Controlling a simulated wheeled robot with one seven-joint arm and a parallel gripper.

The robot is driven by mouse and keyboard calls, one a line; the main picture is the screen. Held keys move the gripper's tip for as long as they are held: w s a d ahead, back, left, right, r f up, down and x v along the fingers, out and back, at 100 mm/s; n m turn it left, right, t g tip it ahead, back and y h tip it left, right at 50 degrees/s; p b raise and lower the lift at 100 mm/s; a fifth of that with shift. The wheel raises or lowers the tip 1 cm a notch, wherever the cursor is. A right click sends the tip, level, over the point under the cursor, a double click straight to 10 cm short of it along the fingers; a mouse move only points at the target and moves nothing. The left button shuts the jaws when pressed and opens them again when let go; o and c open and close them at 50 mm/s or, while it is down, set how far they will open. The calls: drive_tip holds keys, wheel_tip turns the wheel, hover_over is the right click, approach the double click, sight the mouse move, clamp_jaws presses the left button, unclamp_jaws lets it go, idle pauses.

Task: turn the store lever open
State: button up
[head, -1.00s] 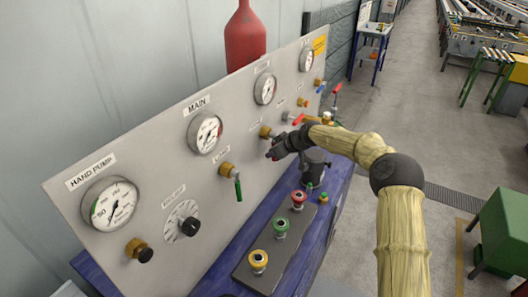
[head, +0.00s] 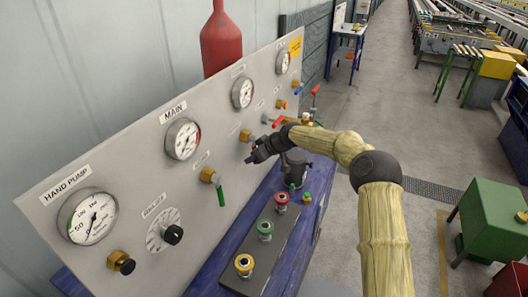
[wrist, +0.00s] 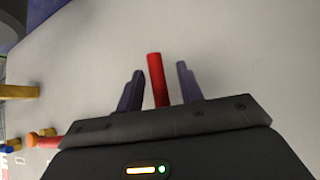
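A red lever (wrist: 157,80) stands between the two fingers of my gripper (wrist: 155,92) in the wrist view. A narrow gap shows on each side of it, so the fingers are open around it and not clamped. In the head view my gripper (head: 254,158) is at the grey panel, just below a brass valve (head: 245,136), and hides the lever there. The small label by this valve is too small to read, so I cannot confirm from it that this is the store lever.
The panel (head: 120,195) carries several gauges, a black dial (head: 172,235) and a green lever (head: 221,196). Another red lever (head: 277,122) is close beyond my gripper. A dark box with yellow, green and red buttons (head: 265,228) lies on the blue bench below.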

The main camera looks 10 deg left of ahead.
drive_tip(key=b+v, duration=0.5)
drive_tip(key=v, duration=1.2)
drive_tip(key=shift+d+f, duration=0.1)
drive_tip(key=s+f+m+h, duration=0.2)
drive_tip(key=s+f, duration=0.4)
drive_tip(key=s+d+f+m+h, duration=0.2)
drive_tip(key=s+d, duration=0.4)
drive_tip(key=s, duration=0.3)
drive_tip(key=s+d+f+m+g+h, duration=0.1)
drive_tip(key=s+d+f+m+h, duration=0.1)
drive_tip(key=s+d, duration=0.4)
drive_tip(key=s+d+f+m+h, duration=0.1)
drive_tip(key=s+d+f+m, duration=0.3)
drive_tip(key=s, duration=0.8)
drive_tip(key=d+m, duration=0.2)
drive_tip(key=shift+s+d+f+g+h, duration=0.25)
drive_tip(key=shift+d+f+g+h, duration=0.05)
drive_tip(key=shift+d+g+h, duration=0.1)
drive_tip(key=shift+c, duration=0.4)
drive_tip(key=shift+a, duration=0.1)
